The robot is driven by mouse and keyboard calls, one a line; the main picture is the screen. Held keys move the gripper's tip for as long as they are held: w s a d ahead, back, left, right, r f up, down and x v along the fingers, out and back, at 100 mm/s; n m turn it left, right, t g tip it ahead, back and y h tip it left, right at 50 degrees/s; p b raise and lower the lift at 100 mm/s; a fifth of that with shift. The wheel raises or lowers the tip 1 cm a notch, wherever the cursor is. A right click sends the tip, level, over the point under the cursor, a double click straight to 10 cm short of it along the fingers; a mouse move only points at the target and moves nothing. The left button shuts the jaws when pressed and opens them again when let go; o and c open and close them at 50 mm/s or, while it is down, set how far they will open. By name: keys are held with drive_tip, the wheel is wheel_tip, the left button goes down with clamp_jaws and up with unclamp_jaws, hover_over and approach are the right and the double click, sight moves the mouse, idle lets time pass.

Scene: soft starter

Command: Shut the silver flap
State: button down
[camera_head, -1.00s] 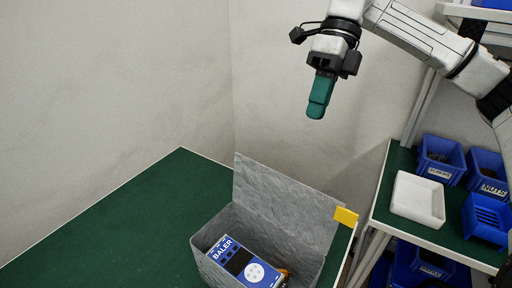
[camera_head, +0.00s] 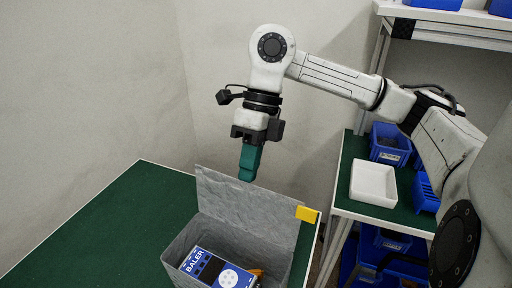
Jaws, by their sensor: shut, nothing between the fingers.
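The silver flap (camera_head: 250,212) is the grey metal lid of an open grey box (camera_head: 187,240) on the green table. It stands raised along the box's back edge, leaning back a little. A yellow tab (camera_head: 307,214) sticks out at its right upper corner. A blue and white device labelled BALER (camera_head: 212,269) lies inside the box. My gripper (camera_head: 248,174) points down with its teal fingers closed and empty.
The green table (camera_head: 95,228) is bare left of the box. On the right, a rack holds a white tray (camera_head: 373,184) and blue bins (camera_head: 390,145). A pale wall stands close behind the table.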

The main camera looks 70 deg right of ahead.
drive_tip(key=shift+a, duration=0.35)
